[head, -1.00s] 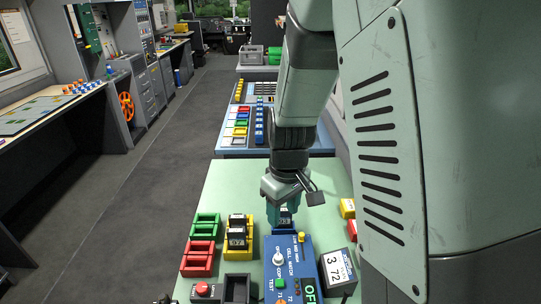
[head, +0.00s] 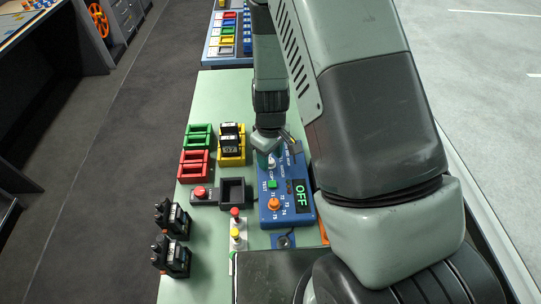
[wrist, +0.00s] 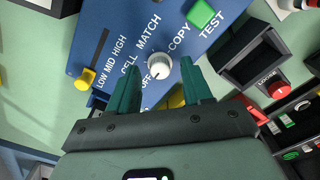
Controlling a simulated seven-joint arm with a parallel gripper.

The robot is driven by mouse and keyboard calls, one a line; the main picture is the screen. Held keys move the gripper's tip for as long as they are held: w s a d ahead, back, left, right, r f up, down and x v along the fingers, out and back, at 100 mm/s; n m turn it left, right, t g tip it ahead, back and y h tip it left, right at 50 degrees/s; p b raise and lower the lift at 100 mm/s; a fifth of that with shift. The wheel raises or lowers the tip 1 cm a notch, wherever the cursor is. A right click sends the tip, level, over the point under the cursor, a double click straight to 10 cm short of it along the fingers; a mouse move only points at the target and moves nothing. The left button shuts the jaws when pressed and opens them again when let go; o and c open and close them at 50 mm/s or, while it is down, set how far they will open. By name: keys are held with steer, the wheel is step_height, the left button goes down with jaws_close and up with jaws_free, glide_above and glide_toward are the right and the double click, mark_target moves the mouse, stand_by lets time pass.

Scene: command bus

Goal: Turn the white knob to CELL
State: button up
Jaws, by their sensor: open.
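The blue tester box (head: 270,210) stands on the green bench, its display (head: 302,195) reading OFF. Its white knob (head: 271,163) is partly screened by my wrist in the head view. In the wrist view the white knob (wrist: 160,68) is round, with CELL, MATCH, COPY and OFF printed around it. Its exact pointer direction is too small to tell. My gripper (wrist: 162,72) is open, with its teal fingers on either side of the knob; I cannot tell whether they touch it. The gripper (head: 266,150) is largely hidden in the head view.
A yellow slider (wrist: 87,78) and a green TEST button (wrist: 201,14) flank the knob. An orange knob (head: 274,203) is nearer the front. Two black cells (head: 172,240) stand front left.

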steer(key=shift+f, duration=0.25)
jaws_close()
steer(key=shift+m, duration=0.4)
steer(key=m, duration=0.5)
steer(key=shift+m, duration=0.3)
steer(key=m, duration=0.5)
steer(key=shift+m, duration=0.3)
